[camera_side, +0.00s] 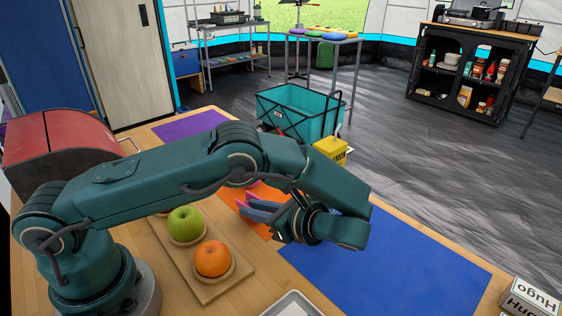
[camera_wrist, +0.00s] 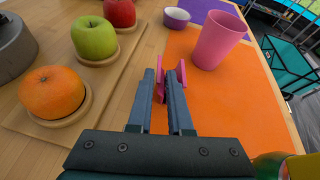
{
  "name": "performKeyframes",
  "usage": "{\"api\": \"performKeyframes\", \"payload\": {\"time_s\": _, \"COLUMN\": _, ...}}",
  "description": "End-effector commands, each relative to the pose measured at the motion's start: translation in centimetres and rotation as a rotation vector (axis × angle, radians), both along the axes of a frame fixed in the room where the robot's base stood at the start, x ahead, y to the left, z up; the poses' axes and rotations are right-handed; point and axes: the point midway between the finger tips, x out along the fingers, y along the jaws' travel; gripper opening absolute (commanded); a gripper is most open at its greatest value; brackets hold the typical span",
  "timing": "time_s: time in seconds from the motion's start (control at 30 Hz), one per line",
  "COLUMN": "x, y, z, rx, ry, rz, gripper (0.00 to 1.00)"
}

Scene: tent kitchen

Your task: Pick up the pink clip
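The pink clip (camera_wrist: 182,72) is at my fingertips in the wrist view. One pink part shows in the narrow gap between the fingers, and another shows just right of the right finger's tip. My gripper (camera_wrist: 161,78) appears shut on it, with the fingers close together over the orange mat's left edge. In the side view, my gripper (camera_side: 258,207) points left, and pink of the clip (camera_side: 249,197) shows at the fingers. The fingers hide much of the clip. I cannot tell whether it touches the mat.
An orange mat (camera_wrist: 235,110) lies beneath, with a pink cup (camera_wrist: 217,42) standing on it. A wooden board (camera_side: 203,290) holds an orange (camera_side: 212,258), a green apple (camera_side: 185,224) and a red apple (camera_wrist: 119,12). The blue mat (camera_side: 410,255) is mostly clear.

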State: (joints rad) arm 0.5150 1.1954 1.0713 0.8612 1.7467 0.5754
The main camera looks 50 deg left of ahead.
Motion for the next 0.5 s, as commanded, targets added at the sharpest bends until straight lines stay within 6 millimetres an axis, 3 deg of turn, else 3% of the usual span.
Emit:
{"api": "performKeyframes", "payload": {"time_s": 0.2, "x": -0.3, "y": 2.3, "z": -0.9, "rx": 0.000, "ry": 0.001, "rz": 0.002, "gripper": 0.18}}
{"api": "performKeyframes", "payload": {"time_s": 0.5, "x": -0.3, "y": 2.7, "z": -1.1, "rx": -0.002, "ry": 0.000, "rz": 0.000, "gripper": 0.18}}
